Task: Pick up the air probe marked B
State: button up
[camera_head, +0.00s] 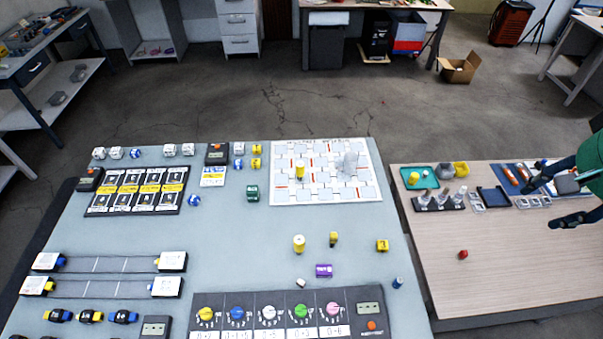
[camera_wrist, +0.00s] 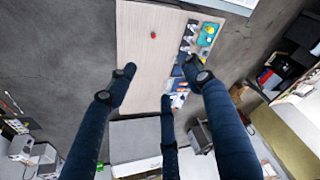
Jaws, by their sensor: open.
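Several small grey upright pieces (camera_head: 444,198) stand in a dark rack on the wooden table (camera_head: 500,270) at the right. They may be the air probes, but no letter B is readable on any of them. In the wrist view they show small beside the teal tray. Two orange sticks (camera_head: 509,174) lie on a blue mat to their right. My gripper (camera_head: 557,202) is above the table's right side, right of the rack. In the wrist view my gripper (camera_wrist: 160,82) has its dark blue fingers spread wide, with nothing between them.
A teal tray (camera_head: 410,183) with yellow items, a dark blue tray (camera_head: 493,197) and small white cards line the table's back. A small red piece (camera_head: 463,254) lies on otherwise clear wood. The grey table (camera_head: 230,255) at left holds a checkered board (camera_head: 285,195) and a knob panel (camera_head: 233,333).

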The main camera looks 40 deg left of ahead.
jog(key=w+a+f+n+g+p, duration=0.1)
jog(key=w+a+f, duration=0.1)
jog(key=w+a, duration=1.25)
jog(key=w+a+f+n+g+p, duration=0.15)
jog(key=a+f, duration=0.25)
jog(key=a, duration=0.6)
jog(key=w+a+f, duration=0.3)
jog(key=a+f, duration=0.1)
jog(key=a, duration=0.5)
jog(key=s+a+f+n+p, duration=0.1)
jog(key=s+a+f, duration=0.3)
jog(key=a+f, duration=0.9)
jog(key=s+a+f+n+g+h, duration=0.1)
jog(key=s+a+f, duration=0.3)
jog(key=a+f, duration=1)
jog(key=a, duration=0.7)
jog(key=shift+s+f+p, duration=0.2)
jog(key=shift+f+p, duration=0.1)
jog(key=shift+p, duration=0.1)
jog(key=shift+d+f+g, duration=0.1)
jog(key=shift+f+g, duration=0.05)
jog(key=shift+g, duration=0.1)
